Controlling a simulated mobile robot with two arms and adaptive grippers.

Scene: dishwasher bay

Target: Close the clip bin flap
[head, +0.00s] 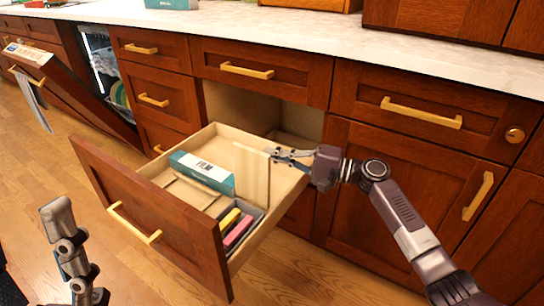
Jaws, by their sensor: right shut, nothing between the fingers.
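An open drawer (195,131) holds a small grey bin (257,214) near its front right corner. Yellow and pink pieces lie in the bin. A thin beige panel (252,172) stands upright in the drawer behind the bin and may be its flap; I cannot tell how it is joined. My right gripper (282,156) is shut and empty above the drawer's right side, at the panel's upper right edge. I cannot tell whether it touches the panel. My left gripper is not in view; only links of that arm show at the lower left.
A teal and white box (203,172) lies in the drawer left of the panel. The drawer's wooden front (150,215) juts out over the floor. A dishwasher door (68,95) hangs open at the far left with a towel (33,100). Cabinets and handles line the right.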

